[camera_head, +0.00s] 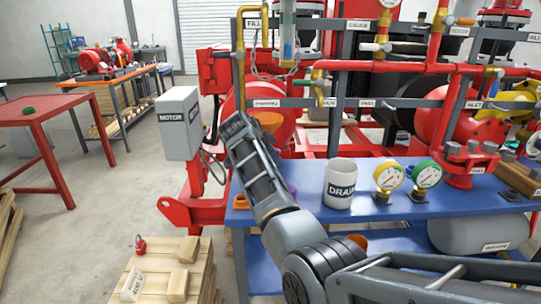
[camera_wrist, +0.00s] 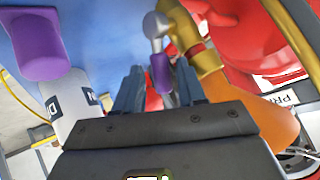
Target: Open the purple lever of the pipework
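In the wrist view a purple lever (camera_wrist: 160,72) hangs from a grey valve stem (camera_wrist: 155,26) beside a brass pipe (camera_wrist: 190,45). My gripper (camera_wrist: 160,78) is open, with one finger on each side of the purple lever. In the head view my arm covers the lever and the gripper's fingers.
A white DRAIN container (camera_head: 341,186) and two gauges (camera_head: 388,176) (camera_head: 426,175) stand on the blue bench (camera_head: 385,230). An orange cone (camera_wrist: 268,122) is close right of my gripper. Another purple object (camera_wrist: 38,42) is at upper left. A MOTOR box (camera_head: 179,124) stands left of my arm.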

